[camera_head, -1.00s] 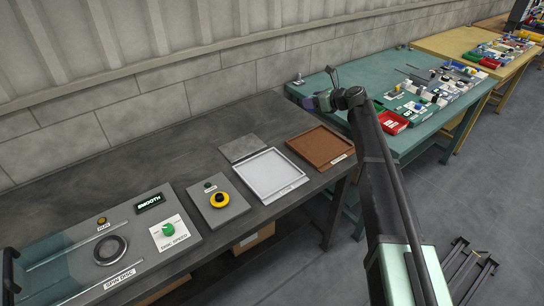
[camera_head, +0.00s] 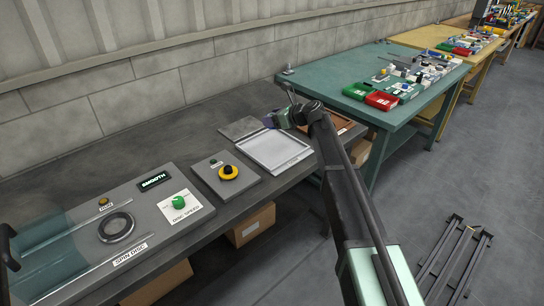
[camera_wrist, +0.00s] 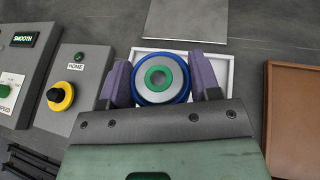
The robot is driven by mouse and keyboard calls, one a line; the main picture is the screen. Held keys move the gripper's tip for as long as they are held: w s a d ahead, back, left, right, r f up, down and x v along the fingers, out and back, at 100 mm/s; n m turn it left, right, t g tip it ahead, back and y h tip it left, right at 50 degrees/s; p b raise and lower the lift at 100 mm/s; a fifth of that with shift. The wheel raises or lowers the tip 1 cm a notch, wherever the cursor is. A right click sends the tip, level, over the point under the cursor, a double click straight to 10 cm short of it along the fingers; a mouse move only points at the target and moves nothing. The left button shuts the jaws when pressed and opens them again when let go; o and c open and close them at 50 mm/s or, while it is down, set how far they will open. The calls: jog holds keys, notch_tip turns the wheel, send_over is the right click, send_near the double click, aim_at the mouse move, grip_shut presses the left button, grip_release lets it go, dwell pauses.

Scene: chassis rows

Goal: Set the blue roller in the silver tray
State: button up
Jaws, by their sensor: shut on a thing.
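My gripper (camera_wrist: 161,82) is shut on the blue roller (camera_wrist: 181,74), a round piece with a blue rim, a silver face and a green ring in the middle. In the wrist view its purple fingers hold the roller at its two sides. The roller is over the silver tray (camera_wrist: 227,71), hiding most of it; the height above the tray is hard to tell. In the head view my gripper (camera_head: 278,119) is at the tray's back right edge, and the silver tray (camera_head: 274,151) looks empty. I cannot make out the roller clearly there.
The brown tray (camera_wrist: 296,118) lies to the right of the silver tray. A grey plate (camera_head: 240,127) lies behind it. A panel with a yellow and black button (camera_head: 229,172) stands to the left, then the spin disc panel (camera_head: 117,227). A green table (camera_head: 330,85) stands farther right.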

aim_at(272, 147)
notch_tip(272, 147, down, 10)
jog(key=b, duration=0.7)
jog(key=shift+r, duration=0.4)
jog(key=shift+f, duration=0.2)
jog(key=o, duration=1.1)
jog(key=shift+c, duration=0.2)
